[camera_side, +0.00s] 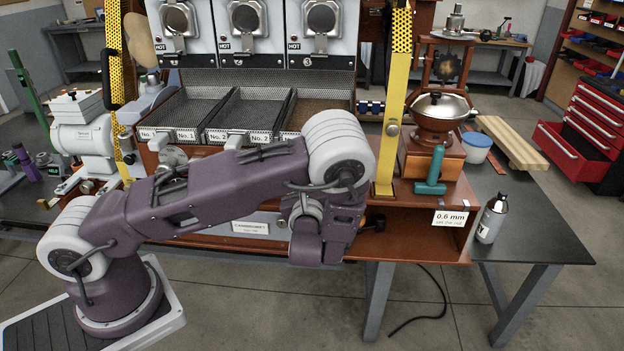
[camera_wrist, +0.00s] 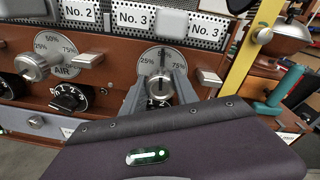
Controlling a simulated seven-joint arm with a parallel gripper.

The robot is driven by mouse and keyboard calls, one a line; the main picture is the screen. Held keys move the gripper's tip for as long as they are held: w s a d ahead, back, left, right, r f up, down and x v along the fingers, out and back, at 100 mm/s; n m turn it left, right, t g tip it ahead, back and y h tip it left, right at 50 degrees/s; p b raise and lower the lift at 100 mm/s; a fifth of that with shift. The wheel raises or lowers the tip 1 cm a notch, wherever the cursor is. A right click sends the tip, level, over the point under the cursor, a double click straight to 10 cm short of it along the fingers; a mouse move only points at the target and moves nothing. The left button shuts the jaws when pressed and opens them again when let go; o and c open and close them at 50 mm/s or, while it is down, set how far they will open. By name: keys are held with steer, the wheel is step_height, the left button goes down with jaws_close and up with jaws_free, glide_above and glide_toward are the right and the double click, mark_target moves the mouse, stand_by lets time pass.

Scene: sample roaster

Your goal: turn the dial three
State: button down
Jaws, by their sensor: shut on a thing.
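In the wrist view, dial three is the round grey dial face (camera_wrist: 177,60) under the No. 3 labels, marked 25%, 50% and 75%. Its metal knob (camera_wrist: 159,86) sits between the fingers of my gripper (camera_wrist: 160,92). My gripper is shut on this knob, one finger on each side. A narrow part of the dial appears to point up, near 50%, but the fingers hide much of the knob, so its exact setting is unclear. In the side view, my arm hides this dial and my fingertips.
In the wrist view, a similar AIR dial (camera_wrist: 55,45) with a metal knob is to the left, above a black numbered knob (camera_wrist: 70,97). A yellow post (camera_side: 386,155) and a teal-handled tool (camera_side: 433,172) stand to the right of my wrist. Mesh trays (camera_side: 250,108) are above.

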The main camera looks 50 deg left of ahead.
steer(key=m, duration=0.6)
steer(key=shift+y, duration=0.4)
steer(key=m, duration=0.6)
steer(key=shift+w+d+y, duration=0.1)
steer(key=shift+y, duration=0.2)
steer(key=m, duration=0.6)
steer(key=shift+f+m, duration=0.1)
steer(key=shift+m, duration=0.2)
steer(key=m+t, duration=0.1)
steer(key=m, duration=0.5)
steer(key=shift+m, duration=0.3)
steer(key=c, duration=0.9)
jaws_free()
steer(key=shift+c, duration=0.2)
steer(key=shift+d, duration=0.1)
